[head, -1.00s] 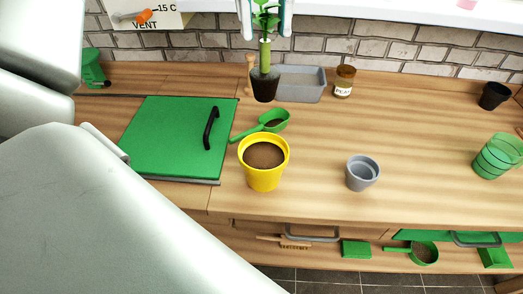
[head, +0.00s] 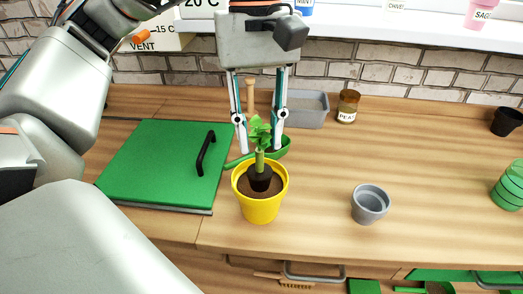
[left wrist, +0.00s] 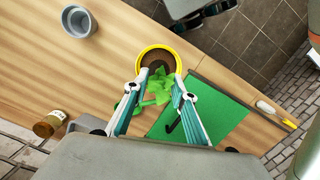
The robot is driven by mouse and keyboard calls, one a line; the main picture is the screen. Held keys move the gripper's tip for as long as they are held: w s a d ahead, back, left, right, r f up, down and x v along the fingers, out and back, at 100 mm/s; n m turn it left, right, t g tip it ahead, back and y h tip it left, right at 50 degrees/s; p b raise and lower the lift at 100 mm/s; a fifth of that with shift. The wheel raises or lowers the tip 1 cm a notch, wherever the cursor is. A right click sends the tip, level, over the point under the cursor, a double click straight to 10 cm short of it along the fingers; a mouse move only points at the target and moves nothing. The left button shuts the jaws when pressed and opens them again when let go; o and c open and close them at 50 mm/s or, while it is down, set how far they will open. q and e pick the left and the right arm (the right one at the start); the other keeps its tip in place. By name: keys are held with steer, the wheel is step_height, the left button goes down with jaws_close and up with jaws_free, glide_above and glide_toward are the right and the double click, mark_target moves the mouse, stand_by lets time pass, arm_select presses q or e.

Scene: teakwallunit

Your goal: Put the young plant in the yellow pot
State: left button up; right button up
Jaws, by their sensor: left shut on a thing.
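The yellow pot (head: 259,209) stands upright on the wooden counter, with brown soil inside; it also shows in the left wrist view (left wrist: 140,55). The young plant (head: 261,142), with green leaves, a pale green stem and a dark root plug, is upright within the pot's rim outline. Its plug appears over or in the soil; I cannot tell whether it touches. Its leaves show between the fingers in the left wrist view (left wrist: 155,87). My left gripper (head: 260,150) points down at the plant from above and is shut on it.
A green board with a black handle (head: 165,160) lies left of the pot. A green scoop (head: 284,149) lies behind the pot. A small grey pot (head: 370,204) stands to the right. A grey tray (head: 308,110) and a brown jar (head: 348,106) stand behind.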

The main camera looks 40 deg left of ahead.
mark_target(259, 152)
arm_select(q)
step_height(259, 152, down, 4)
steer(key=shift+r+b, duration=0.1)
steer(key=shift+b, duration=0.3)
steer(key=shift+f, duration=0.2)
steer(key=o, duration=1.1)
steer(key=shift+c, duration=0.2)
